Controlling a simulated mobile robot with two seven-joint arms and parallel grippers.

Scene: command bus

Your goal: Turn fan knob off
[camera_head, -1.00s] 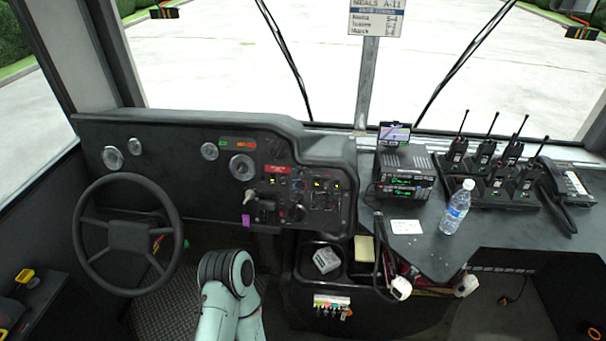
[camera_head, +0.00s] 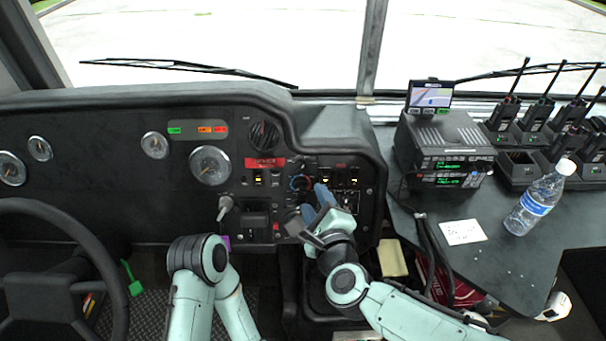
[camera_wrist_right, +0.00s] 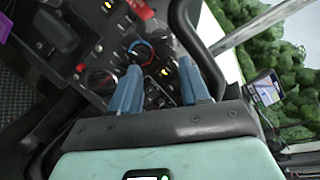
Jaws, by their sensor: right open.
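The dash panel (camera_head: 360,207) holds several knobs and switches. A round black knob (camera_head: 264,135) sits above a red label. A smaller knob with a red and blue ring (camera_head: 299,183) sits lower right; it also shows in the right wrist view (camera_wrist_right: 142,50), just beyond my fingers. I cannot tell which knob is for the fan. My right gripper (camera_head: 325,196) is in front of the lower panel and covers part of it. In the wrist view its blue fingers (camera_wrist_right: 162,88) are apart, with nothing held between them. My left gripper is out of view; only my left arm shows.
The steering wheel (camera_head: 108,262) is at the left and a lever (camera_head: 224,208) sticks out left of my right gripper. A radio stack (camera_head: 440,150), a bottle (camera_head: 538,199) and several walkie-talkies (camera_head: 540,115) stand on the right counter (camera_head: 478,262).

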